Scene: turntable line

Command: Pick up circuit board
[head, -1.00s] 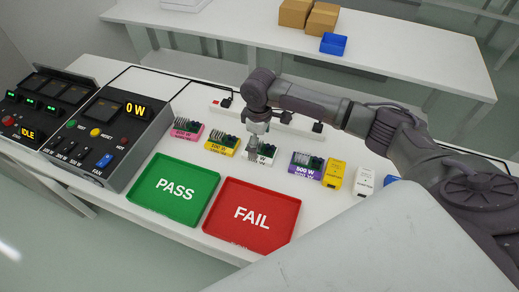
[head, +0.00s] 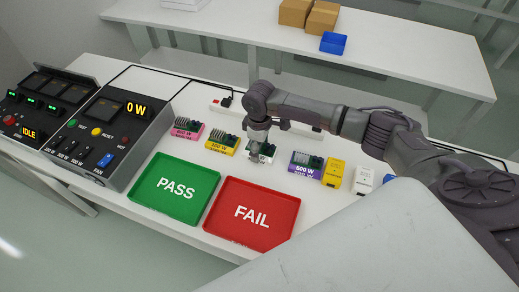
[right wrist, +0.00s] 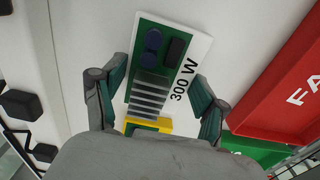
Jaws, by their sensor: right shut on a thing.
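The circuit board between my right fingers has a white base, a green top, dark parts, a grey finned block and a "300 W" label; it shows in the right wrist view (right wrist: 185,50) and in the head view (head: 268,152). My right gripper (right wrist: 160,90) is shut on it, one finger on each side. In the head view the right gripper (head: 259,140) is over the board in the row behind the red tray and partly hides it. I cannot tell whether the board still touches the table. My left gripper is not in view.
Boards with pink (head: 187,129), yellow (head: 222,144) and purple (head: 306,165) bases stand in the same row. Yellow (head: 334,173) and white (head: 363,180) blocks are to the right. The green PASS tray (head: 208,178) and red FAIL tray (head: 287,190) lie in front. A control console (head: 105,130) stands left.

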